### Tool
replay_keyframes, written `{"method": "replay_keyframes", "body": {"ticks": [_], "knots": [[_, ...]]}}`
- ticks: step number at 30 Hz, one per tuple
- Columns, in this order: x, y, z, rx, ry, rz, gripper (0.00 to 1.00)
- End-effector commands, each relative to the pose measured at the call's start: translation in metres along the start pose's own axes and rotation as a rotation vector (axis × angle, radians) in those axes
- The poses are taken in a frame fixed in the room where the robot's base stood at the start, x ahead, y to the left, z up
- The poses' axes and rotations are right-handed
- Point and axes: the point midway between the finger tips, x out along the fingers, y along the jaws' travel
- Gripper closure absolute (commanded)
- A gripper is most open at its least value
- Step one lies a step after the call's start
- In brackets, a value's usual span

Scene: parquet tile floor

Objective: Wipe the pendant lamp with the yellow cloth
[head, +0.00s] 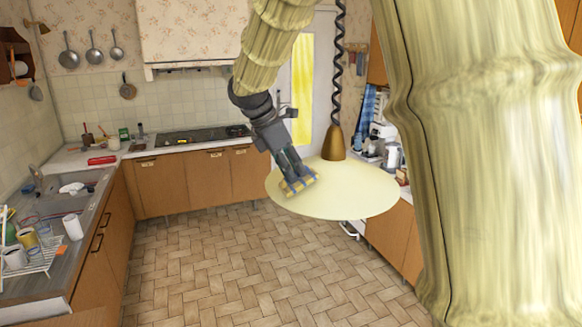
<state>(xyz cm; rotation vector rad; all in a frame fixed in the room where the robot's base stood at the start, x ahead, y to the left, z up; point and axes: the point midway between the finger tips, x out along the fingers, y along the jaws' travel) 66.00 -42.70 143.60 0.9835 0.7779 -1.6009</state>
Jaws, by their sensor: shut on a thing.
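The pendant lamp (355,190) hangs right of centre in the head view, with a wide cream disc shade, a brass-coloured cap (334,144) and a dark coiled cord. My gripper (297,183) reaches down from above to the left part of the shade. It is shut on the yellow cloth (299,187), a small yellow and greyish piece at the fingertips. The cloth overlaps the shade's upper face in the picture and seems to touch it; exact contact cannot be told. The fingertips are partly hidden by the cloth.
A counter with a sink (70,195) and a dish rack (35,258) runs along the left. A cooktop (200,136) is at the back, with pans on the wall. Another cluttered counter stands right, behind the lamp. The parquet floor (230,265) is clear. My arm covers much of the right.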

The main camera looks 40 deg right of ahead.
Motion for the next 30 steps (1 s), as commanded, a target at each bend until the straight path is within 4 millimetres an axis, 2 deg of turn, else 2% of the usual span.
{"method": "replay_keyframes", "body": {"ticks": [10, 24, 30], "knots": [[0.003, 0.004, 0.0, 0.0, 0.0, 0.0, 1.0], [0.001, 0.038, 0.0, 0.0, 0.0, 0.001, 1.0], [0.002, 0.031, 0.0, 0.0, 0.0, -0.001, 1.0]]}}
